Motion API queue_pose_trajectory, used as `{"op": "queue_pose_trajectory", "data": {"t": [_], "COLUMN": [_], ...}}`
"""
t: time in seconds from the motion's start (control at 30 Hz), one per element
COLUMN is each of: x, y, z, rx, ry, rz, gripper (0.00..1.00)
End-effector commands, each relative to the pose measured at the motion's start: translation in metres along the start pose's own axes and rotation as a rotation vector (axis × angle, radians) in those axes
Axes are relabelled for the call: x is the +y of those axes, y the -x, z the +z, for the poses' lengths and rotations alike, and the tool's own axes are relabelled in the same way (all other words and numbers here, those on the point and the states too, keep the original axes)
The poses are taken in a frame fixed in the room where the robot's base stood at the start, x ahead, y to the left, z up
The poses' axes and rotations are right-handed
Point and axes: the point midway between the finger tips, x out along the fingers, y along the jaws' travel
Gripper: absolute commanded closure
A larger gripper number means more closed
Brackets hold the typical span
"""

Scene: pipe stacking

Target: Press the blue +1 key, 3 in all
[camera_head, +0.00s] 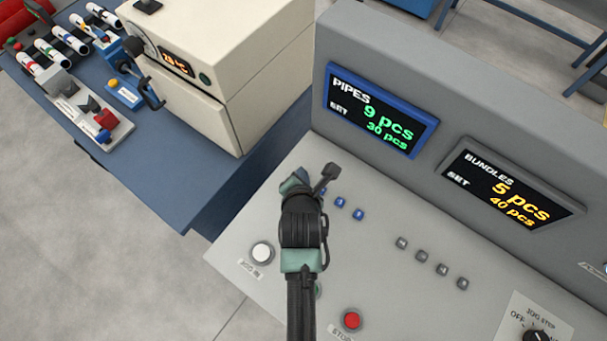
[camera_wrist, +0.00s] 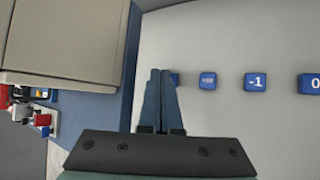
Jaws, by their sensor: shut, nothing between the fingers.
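My gripper (camera_head: 293,180) is shut and empty, over the left part of the grey console, near the blue keys. In the wrist view its fingertips (camera_wrist: 160,72) are together and cover most of the leftmost blue key (camera_wrist: 175,79). That key's label is hidden, so I cannot tell whether it is the +1 key, nor whether the fingers touch it. To its right are a blue key with a small unclear label (camera_wrist: 208,81), the -1 key (camera_wrist: 255,82) and the 0 key (camera_wrist: 310,83). The pipes display (camera_head: 380,110) reads 9 pcs, set 30 pcs.
The bundles display (camera_head: 510,188) reads 5 pcs, set 40 pcs. Several grey keys (camera_head: 421,256) lie to the right. A white button (camera_head: 262,253) and a red button (camera_head: 352,320) are nearer the front. A beige machine (camera_head: 225,60) stands left on a blue table.

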Motion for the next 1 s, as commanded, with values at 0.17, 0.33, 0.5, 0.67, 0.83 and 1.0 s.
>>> {"op": "queue_pose_trajectory", "data": {"t": [0.17,0.33,0.5,0.67,0.83,1.0], "x": [0.0,-0.0008,-0.0019,-0.003,-0.0042,-0.0046], "y": [0.0,-0.0009,-0.0024,-0.0038,-0.0052,-0.0056], "z": [0.0002,-0.0005,-0.0016,-0.0026,-0.0038,-0.0041], "rx": [0.0,0.0,0.0,0.0,0.001,0.001], "ry": [0.0,0.0,0.0,0.0,-0.001,-0.001], "rz": [0.0,-0.001,-0.001,-0.001,-0.001,-0.002], "gripper": [1.0,1.0,1.0,1.0,1.0,1.0]}}
